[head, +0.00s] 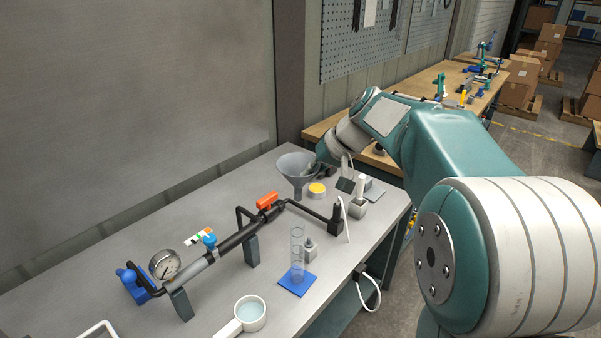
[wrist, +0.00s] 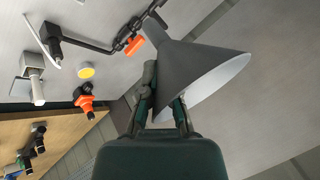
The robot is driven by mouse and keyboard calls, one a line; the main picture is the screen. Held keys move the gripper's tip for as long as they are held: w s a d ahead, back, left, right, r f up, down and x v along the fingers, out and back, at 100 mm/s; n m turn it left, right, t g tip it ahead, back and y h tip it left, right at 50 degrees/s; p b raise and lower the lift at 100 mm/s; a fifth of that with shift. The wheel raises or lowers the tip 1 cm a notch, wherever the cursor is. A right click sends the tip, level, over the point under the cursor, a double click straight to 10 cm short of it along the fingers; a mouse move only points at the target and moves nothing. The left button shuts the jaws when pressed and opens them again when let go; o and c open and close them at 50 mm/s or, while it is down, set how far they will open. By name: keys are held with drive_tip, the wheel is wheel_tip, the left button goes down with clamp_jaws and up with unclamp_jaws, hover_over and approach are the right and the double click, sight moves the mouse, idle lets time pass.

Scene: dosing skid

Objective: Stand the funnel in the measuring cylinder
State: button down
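The grey funnel (head: 297,167) is at the back of the bench, wide mouth up and stem down. In the wrist view the funnel (wrist: 200,68) shows its pale inside, and its stem points away from the camera. My gripper (wrist: 165,108) is shut on the funnel's rim, with one finger outside the wall and one at the inside. In the head view my gripper (head: 316,163) is at the funnel's right side, partly hidden. The clear measuring cylinder (head: 297,246) stands upright on a blue square (head: 297,282) nearer the front; nothing shows in its mouth.
A dark pipe run with an orange handle (head: 267,201) and a gauge (head: 164,264) crosses the bench between funnel and front left. A small grey block (head: 310,251) stands close to the cylinder. A white handled cup (head: 250,312) sits in front. A yellow disc (head: 317,188) lies near the funnel.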

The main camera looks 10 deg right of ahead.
sight(295, 225)
drive_tip(key=shift+a+f, duration=0.3)
drive_tip(key=shift+f, duration=0.4)
drive_tip(key=shift+a+f, duration=0.25)
drive_tip(key=shift+f, duration=0.4)
drive_tip(key=shift+d+f, duration=0.15)
drive_tip(key=shift+f, duration=1.45)
drive_tip(key=shift+s+d, duration=0.1)
drive_tip(key=shift+d, duration=0.3)
drive_tip(key=shift+a, duration=0.15)
drive_tip(key=shift+f, duration=2.65)
